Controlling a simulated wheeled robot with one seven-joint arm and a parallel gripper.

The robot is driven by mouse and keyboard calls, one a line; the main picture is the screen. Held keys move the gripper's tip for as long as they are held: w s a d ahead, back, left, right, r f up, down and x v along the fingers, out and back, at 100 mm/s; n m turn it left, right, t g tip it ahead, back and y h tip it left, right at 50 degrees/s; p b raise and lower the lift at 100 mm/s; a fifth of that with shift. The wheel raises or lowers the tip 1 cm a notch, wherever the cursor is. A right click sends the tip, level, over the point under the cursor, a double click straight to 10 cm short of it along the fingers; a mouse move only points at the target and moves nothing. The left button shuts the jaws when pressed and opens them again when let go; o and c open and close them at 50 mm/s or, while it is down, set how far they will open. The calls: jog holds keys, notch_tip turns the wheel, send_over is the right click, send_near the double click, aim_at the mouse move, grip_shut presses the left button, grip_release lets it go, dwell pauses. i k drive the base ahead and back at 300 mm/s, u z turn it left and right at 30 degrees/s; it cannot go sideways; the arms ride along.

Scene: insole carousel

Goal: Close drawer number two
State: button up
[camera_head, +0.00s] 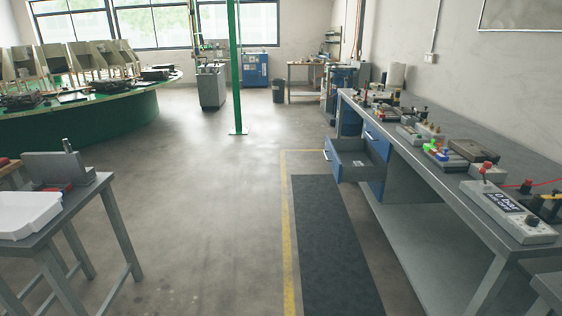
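A drawer (331,160) with a blue front and a dark grey inside stands pulled out to the left from the blue cabinet under the long grey workbench on the right. It sits below a shut blue drawer (376,138) with a light handle. Another blue front (377,188) shows below the open drawer's side. A small light item (358,163) seems to lie in or on the open drawer; I cannot tell what it is. No number is readable on the drawers. My gripper is not in view.
The workbench top (490,158) carries several devices. A dark mat (325,240) beside a yellow floor line (288,235) lies before the bench. Floor between is clear. A grey table (75,207) with a white tray (28,228) is at left; a green post (237,70) stands ahead.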

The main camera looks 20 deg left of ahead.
aim_at(340, 153)
jog(key=u, duration=0.85)
jog(key=i, duration=1.1)
jog(key=u, duration=0.5)
jog(key=i, duration=1.2)
jog(key=z, duration=0.3)
jog(key=i, duration=1.3)
jog(key=z, duration=0.3)
